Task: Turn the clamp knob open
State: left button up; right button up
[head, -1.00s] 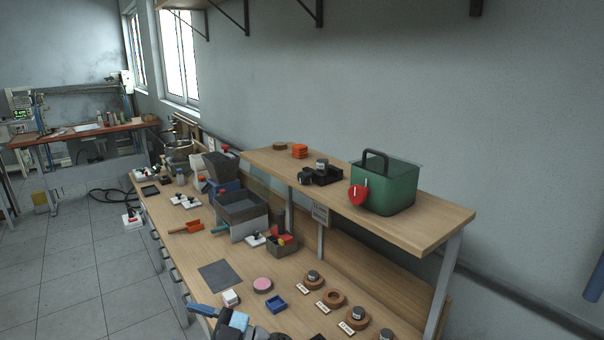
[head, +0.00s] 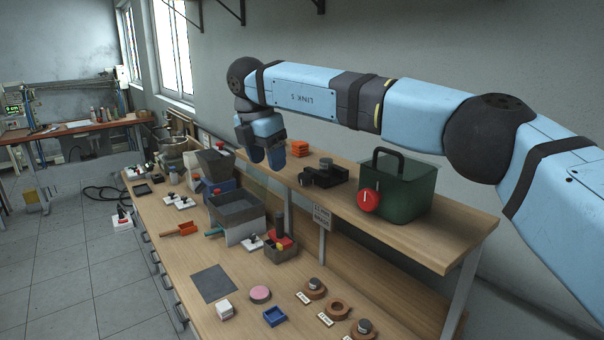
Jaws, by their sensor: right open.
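On the raised wooden shelf (head: 405,232), a black fixture (head: 334,178) holds a grey cylinder (head: 326,163) and has a dark round knob-like part (head: 305,179) at its left. A red round knob (head: 368,200) with a white line is on the front of a green box (head: 410,205). I cannot tell which of these is the clamp knob. My right gripper (head: 266,160) hangs fingers down near the shelf's left end, left of the black fixture and apart from it. It is open and looks empty. My left gripper is not in view.
Orange blocks (head: 299,147) sit on the shelf just right of my gripper. The lower bench holds a grey bin (head: 237,208), a dark mat (head: 213,283), a pink disc (head: 260,293), a blue tray (head: 275,316) and round wooden holders (head: 337,309).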

jog(key=m+t+h, duration=0.1)
jog(key=m+h, duration=0.1)
send_near(302, 174)
jog(key=p+x, duration=0.2)
jog(key=x, duration=0.7)
jog(key=shift+w+d+f+p, duration=0.15)
jog(key=shift+w+p, duration=0.05)
jog(key=shift+p, duration=0.2)
jog(key=shift+w+d+f, duration=0.1)
jog(key=shift+d+f, duration=0.05)
jog(key=shift+f, duration=0.3)
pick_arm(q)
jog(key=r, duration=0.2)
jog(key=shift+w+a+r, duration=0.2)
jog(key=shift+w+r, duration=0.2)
pick_arm(e)
jog(key=c, duration=0.9)
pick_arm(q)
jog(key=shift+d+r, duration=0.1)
